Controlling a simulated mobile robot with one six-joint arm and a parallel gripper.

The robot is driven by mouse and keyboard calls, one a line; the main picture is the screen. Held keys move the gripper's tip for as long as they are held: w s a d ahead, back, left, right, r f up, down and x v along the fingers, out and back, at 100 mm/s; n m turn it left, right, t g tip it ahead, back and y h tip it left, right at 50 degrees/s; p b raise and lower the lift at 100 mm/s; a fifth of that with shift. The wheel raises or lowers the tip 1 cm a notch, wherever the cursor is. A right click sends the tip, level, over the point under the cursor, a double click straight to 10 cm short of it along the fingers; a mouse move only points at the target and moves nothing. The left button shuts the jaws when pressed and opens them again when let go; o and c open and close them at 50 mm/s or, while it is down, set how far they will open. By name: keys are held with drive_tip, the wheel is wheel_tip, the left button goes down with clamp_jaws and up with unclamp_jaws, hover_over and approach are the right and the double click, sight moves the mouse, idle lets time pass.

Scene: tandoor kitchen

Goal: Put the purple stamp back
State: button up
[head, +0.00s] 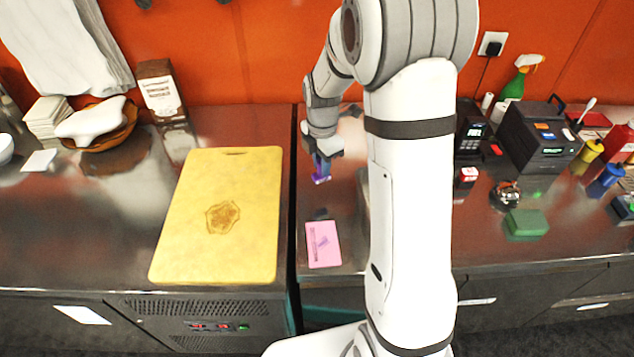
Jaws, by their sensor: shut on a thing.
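The purple stamp (321,178) shows as a small purple piece at the tip of my gripper (322,162). My gripper is shut on it and points down, over the steel counter just right of the gap between the two counter sections. Much of the stamp is hidden by the fingers. A pink card (322,258) with a darker purple mark lies flat near the counter's front edge, nearer to me than the gripper. No empty stamp holder can be made out; my arm hides part of the counter.
A yellow cutting board (190,225) lies left of the gripper. Right of my arm are a dark printer-like box (538,140), a red-and-white block (467,175), a metal bell (508,194), a green block (527,223) and yellow (588,154) and blue (606,180) bottles.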

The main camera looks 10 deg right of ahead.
drive_tip(key=shift+f+p, duration=0.5)
drive_tip(key=shift+f, duration=3)
drive_tip(key=shift+f, duration=0.25)
drive_tip(key=o, duration=0.8)
drive_tip(key=shift+r, duration=0.1)
